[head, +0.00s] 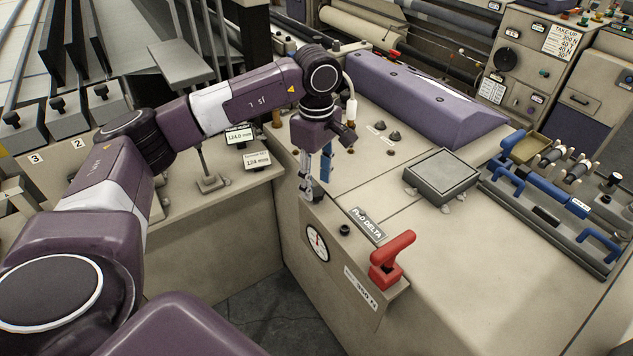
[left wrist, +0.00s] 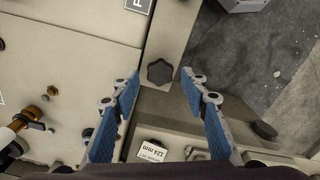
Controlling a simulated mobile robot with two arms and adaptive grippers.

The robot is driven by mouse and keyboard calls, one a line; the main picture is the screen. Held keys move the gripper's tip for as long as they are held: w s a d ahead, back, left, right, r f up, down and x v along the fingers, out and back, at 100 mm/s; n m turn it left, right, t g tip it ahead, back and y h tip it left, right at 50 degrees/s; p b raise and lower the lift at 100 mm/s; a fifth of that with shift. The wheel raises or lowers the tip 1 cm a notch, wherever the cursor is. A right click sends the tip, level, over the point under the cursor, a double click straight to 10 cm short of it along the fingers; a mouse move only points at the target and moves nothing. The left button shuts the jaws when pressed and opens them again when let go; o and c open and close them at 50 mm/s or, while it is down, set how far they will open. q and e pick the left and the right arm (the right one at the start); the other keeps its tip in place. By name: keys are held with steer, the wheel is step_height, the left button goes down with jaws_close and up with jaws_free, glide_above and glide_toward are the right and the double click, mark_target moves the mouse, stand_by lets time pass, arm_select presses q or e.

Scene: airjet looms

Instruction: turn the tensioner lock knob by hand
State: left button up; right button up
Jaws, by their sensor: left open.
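A black lobed knob (left wrist: 160,71) sits on a narrow beige ledge and shows between my left fingertips in the left wrist view. I see no contact. My right gripper is not in view.
A red handle (head: 392,260) stands at the front corner of the beige machine, near a round gauge (head: 318,243). A grey square block (head: 441,177) and a purple cover (head: 425,100) lie behind. Small display cards (head: 257,161) stand left of the gripper.

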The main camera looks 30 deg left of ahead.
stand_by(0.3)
arm_select(q)
steer(key=shift+f+b, duration=0.75)
steer(key=shift+f, duration=0.25)
steer(key=shift+c, duration=0.7)
steer(key=c, duration=0.7)
steer(key=n, duration=0.3)
steer(key=o, duration=0.9)
